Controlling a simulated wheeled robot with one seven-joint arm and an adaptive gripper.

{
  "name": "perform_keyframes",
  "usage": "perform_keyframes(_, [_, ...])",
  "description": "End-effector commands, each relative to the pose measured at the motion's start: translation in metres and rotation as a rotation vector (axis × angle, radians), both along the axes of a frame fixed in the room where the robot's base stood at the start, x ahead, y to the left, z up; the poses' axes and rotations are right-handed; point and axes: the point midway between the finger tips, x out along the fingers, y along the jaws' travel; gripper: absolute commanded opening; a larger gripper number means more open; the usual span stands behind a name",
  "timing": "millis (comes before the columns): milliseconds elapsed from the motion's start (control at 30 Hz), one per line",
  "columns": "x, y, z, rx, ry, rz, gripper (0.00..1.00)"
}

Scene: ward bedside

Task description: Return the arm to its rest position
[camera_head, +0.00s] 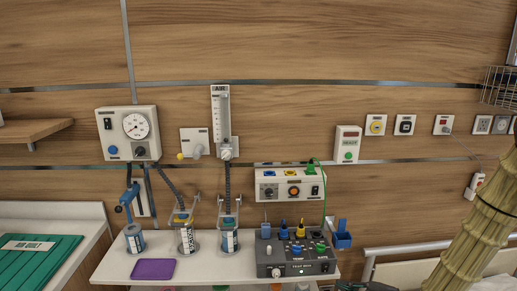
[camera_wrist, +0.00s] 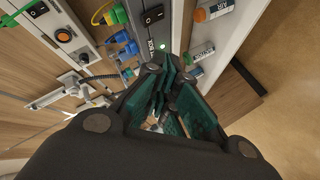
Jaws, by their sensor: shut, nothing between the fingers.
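My gripper (camera_wrist: 168,80) shows in the wrist view, with dark links and teal finger pads drawn together and nothing between them. It points towards the shelf with the grey test box, and its distance from the box is hard to judge. The test box (camera_head: 296,268) stands on the white shelf (camera_head: 215,270) in the head view, with several coloured plugs and knobs on top. In the head view, dark parts at the bottom edge right of the shelf may be my gripper, mostly cut off.
A white panel unit (camera_head: 289,185) with a green cable hangs above the test box. Several jars and a purple tray (camera_head: 153,269) share the shelf. A green folder (camera_head: 38,260) lies at left. A bed rail (camera_head: 408,246) stands at right. Open floor (camera_wrist: 285,100) shows in the wrist view.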

Motion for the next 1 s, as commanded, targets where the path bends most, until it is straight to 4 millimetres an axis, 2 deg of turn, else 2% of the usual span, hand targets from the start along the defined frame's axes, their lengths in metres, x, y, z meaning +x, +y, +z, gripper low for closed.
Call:
perform_keyframes(33, [-0.012, 0.007, -0.023, 0.021, 0.095, -0.042, 0.00])
perform_keyframes(100, [-0.029, 0.014, -0.055, 0.063, 0.242, -0.129, 0.00])
perform_keyframes(267, [-0.086, 0.027, -0.127, 0.145, 0.581, -0.368, 0.00])
perform_keyframes(400, [-0.148, 0.035, -0.178, 0.191, 0.836, -0.597, 0.00])
perform_keyframes(467, [-0.177, 0.037, -0.197, 0.203, 0.934, -0.702, 0.00])
perform_keyframes(500, [-0.198, 0.039, -0.208, 0.209, 0.996, -0.775, 0.00])
perform_keyframes(600, [-0.250, 0.041, -0.230, 0.217, 1.130, -0.959, 0.00])
perform_keyframes(700, [-0.297, 0.041, -0.244, 0.215, 1.228, -1.133, 0.00])
perform_keyframes(800, [-0.334, 0.040, -0.251, 0.210, 1.290, -1.273, 0.00])
perform_keyframes(900, [-0.358, 0.039, -0.254, 0.204, 1.324, -1.367, 0.00])
perform_keyframes(1000, [-0.369, 0.037, -0.255, 0.203, 1.336, -1.415, 0.00])
